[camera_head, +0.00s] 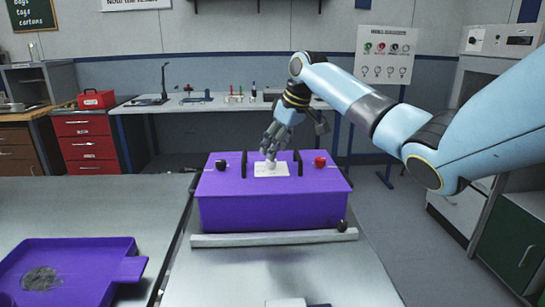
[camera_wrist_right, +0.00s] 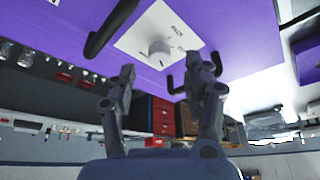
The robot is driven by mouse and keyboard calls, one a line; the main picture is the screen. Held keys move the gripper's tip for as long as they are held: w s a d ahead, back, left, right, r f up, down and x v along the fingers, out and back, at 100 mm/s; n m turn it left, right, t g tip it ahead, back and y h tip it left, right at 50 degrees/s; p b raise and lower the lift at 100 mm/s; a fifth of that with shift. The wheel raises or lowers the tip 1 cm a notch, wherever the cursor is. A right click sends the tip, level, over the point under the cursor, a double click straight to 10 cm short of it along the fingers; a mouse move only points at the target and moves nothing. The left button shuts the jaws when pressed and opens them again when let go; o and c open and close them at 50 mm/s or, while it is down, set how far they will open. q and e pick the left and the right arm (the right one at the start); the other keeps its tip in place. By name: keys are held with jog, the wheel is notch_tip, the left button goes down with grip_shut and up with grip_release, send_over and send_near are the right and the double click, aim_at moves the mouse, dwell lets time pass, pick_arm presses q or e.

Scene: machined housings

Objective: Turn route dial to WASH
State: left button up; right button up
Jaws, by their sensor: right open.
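The route dial is a round pale knob (camera_wrist_right: 160,50) on a white label plate (camera_wrist_right: 178,22) in the right wrist view. Small dark print on the plate is too blurred to read surely, and I cannot tell where the dial points. The plate (camera_head: 265,173) also shows in the head view, on top of the purple housing (camera_head: 272,212); my gripper partly covers the dial there. My right gripper (camera_head: 271,154) is above the plate, pointing down. In the wrist view its two fingers (camera_wrist_right: 160,80) are spread, empty, one to each side of the dial and apart from it. My left gripper is not in view.
Two black upright handles (camera_head: 244,164) (camera_head: 299,163) flank the plate. A black knob (camera_head: 221,165) and a red knob (camera_head: 320,162) sit near the housing's sides. A pale bar (camera_head: 275,238) lies along its front. A purple tray (camera_head: 112,252) is at left; the bench in front is mostly clear.

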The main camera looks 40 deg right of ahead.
aim_at(271, 164)
jog(key=x, duration=0.3)
jog(key=shift+w+f, duration=0.2)
jog(key=shift+f, duration=0.15)
jog(key=shift+c, duration=1)
grip_shut()
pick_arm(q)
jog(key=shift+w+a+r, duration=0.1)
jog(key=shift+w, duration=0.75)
